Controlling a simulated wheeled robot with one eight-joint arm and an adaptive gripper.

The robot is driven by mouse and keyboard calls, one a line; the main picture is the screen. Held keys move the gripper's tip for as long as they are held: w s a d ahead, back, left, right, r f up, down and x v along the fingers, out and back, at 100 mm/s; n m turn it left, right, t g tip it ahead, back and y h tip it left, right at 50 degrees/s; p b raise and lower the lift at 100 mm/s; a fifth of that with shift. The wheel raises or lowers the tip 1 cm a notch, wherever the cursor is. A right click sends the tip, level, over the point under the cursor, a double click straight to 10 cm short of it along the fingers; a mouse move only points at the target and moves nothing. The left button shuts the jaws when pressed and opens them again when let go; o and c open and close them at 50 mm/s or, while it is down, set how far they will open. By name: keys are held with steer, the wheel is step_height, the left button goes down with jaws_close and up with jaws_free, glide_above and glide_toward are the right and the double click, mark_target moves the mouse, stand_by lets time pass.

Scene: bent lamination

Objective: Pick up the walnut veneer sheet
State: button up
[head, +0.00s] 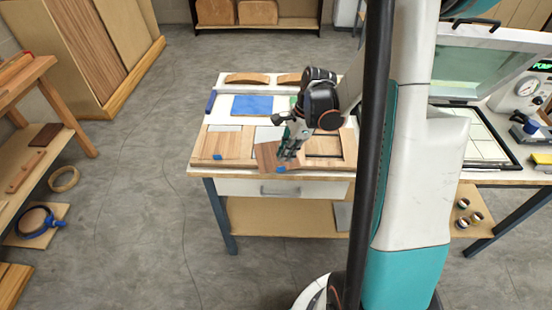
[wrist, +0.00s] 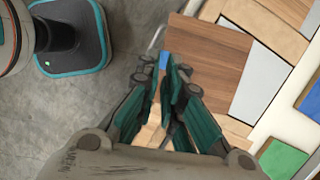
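The walnut veneer sheet (head: 267,156) is a brown rectangle with a blue tab (head: 279,170) on its front edge. It sits askew at the front of the worktable, reaching over the table's edge. In the wrist view the sheet (wrist: 218,58) lies beyond my fingers, and its tab (wrist: 166,60) shows at the fingertips. My gripper (head: 287,154) points down at the front part of the sheet. In the wrist view my gripper (wrist: 168,72) has its teal fingers close together with a narrow gap. Whether they pinch the tab or sheet is hidden.
The worktable (head: 198,172) holds a lighter wood panel (head: 219,144) left of the sheet, a blue sheet (head: 258,105) behind, and curved wood pieces (head: 247,79) at the back. A press (head: 490,55) stands right. A shelf (head: 30,100) stands left. Floor between is mostly clear.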

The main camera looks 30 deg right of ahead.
mark_target(283, 164)
steer(key=b+x, duration=0.1)
steer(key=x, duration=0.1)
steer(key=b+x, duration=0.1)
steer(key=x, duration=0.2)
steer(key=shift+d+f, duration=0.15)
steer(key=shift+f, duration=0.2)
steer(key=shift+r, duration=0.1)
jaws_close()
steer(key=shift+r, duration=0.1)
